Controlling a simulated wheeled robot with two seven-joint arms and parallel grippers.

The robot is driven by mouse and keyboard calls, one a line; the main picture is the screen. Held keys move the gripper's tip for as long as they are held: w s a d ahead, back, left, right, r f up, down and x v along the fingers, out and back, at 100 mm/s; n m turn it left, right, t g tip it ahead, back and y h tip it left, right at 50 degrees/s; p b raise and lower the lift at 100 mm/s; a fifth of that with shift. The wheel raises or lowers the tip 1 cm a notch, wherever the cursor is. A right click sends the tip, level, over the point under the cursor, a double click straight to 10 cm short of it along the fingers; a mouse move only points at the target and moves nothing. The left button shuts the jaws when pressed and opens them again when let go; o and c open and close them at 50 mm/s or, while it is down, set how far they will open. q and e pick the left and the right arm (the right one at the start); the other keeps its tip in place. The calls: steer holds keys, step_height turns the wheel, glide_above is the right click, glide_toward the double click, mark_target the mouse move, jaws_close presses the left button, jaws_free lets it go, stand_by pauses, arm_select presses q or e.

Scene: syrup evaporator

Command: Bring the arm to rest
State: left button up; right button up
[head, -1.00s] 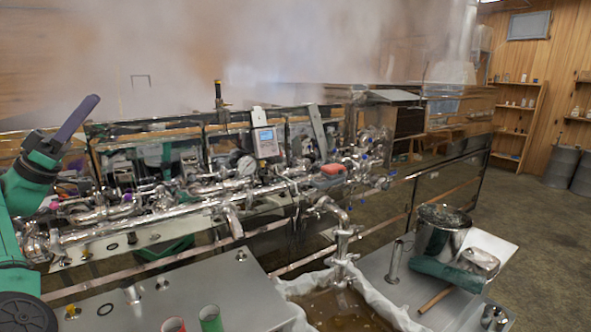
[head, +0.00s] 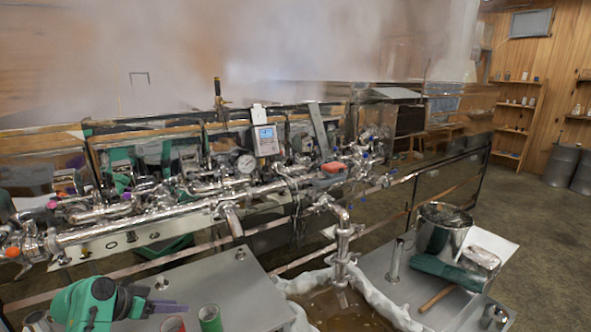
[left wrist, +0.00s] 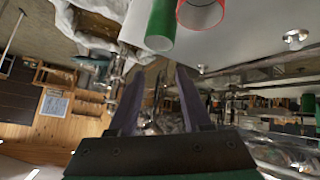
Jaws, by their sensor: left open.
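My left arm comes in at the bottom left of the head view. Its green wrist ends in a gripper (head: 166,305) with dark purple fingers, low over the grey metal bench top (head: 225,275). The gripper also shows in the left wrist view (left wrist: 157,88), where its two fingers stand apart with nothing between them. A red-rimmed tube (head: 172,324) and a green tube (head: 210,319) stand just in front and to the right of the fingers. My right gripper is not in view.
Steel pipework with a gauge (head: 246,164) and a digital display (head: 266,140) runs behind the bench. A cloth-lined basin of brown liquid (head: 340,312) lies to the right. A metal pot (head: 438,235) and green gloves (head: 447,271) are beyond it. Steam hangs above.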

arm_select(q)
steer(key=s+d+f+g+y, duration=0.2)
steer(key=s+d+f+y, duration=0.15)
steer(key=s+f, duration=0.6)
steer(key=s+d+n+g+y, duration=0.2)
steer(key=s+d, duration=0.2)
steer(key=s, duration=1.2)
steer(key=s+f+g+b, duration=0.15)
steer(key=f+b, duration=0.85)
steer(key=f, duration=1.3)
steer(key=s+f+t+b, duration=0.15)
steer(key=f+b, duration=0.95)
steer(key=f, duration=1.1)
steer(key=s+a+f+g+b, duration=0.1)
steer(key=s+f+b, duration=0.65)
steer(key=f, duration=0.55)
steer(key=s+a+f+g+b, duration=0.1)
steer(key=s+a+f+b, duration=0.1)
steer(key=s+f+b, duration=0.9)
step_height(320, 180, up, 11)
steer(key=w+p, duration=0.2)
steer(key=p, duration=1.6)
steer(key=shift+p, duration=0.4)
steer(key=shift+w+r+y, duration=0.1)
steer(key=shift+y, duration=0.15)
